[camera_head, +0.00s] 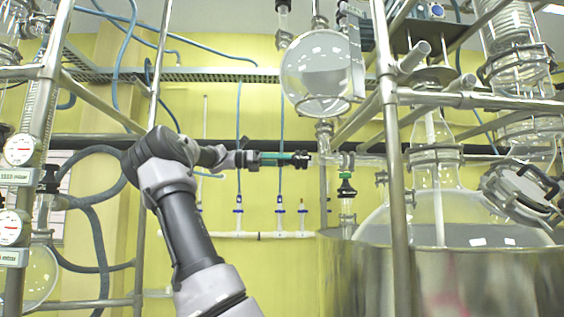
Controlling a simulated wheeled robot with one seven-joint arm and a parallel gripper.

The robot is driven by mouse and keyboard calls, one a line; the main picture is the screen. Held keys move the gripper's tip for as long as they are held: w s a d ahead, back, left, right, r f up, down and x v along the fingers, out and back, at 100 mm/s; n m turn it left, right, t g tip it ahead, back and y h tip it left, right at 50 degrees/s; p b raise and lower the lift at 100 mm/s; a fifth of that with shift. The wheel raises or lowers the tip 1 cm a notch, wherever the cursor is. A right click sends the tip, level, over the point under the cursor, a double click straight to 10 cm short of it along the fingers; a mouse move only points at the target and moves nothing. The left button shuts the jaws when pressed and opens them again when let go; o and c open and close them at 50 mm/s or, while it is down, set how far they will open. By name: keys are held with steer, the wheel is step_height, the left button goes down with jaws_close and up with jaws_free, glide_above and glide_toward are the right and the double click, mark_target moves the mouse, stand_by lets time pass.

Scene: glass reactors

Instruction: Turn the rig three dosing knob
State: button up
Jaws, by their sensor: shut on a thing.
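My arm (180,210) rises from the bottom and bends right at its elbow, so my gripper (300,158) points level to the right. The gripper is shut on a small dark knob, the dosing knob (310,159), just left of the glass stem below the round dosing flask (317,72). The fingers hide most of the knob, so its turn angle cannot be read. A green and black valve fitting (346,186) sits lower right of the gripper, apart from it, above the steel-jacketed vessel.
A vertical steel post (392,150) and slanting rails stand right of the gripper. The steel vessel (450,280) with a large glass flask (450,215) fills the lower right. Gauges (20,148) and dark hoses (98,240) are at left. Open space lies below the forearm.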

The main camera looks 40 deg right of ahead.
steer(key=shift+f, duration=0.1)
steer(key=o, duration=1.4)
steer(key=v, duration=1.1)
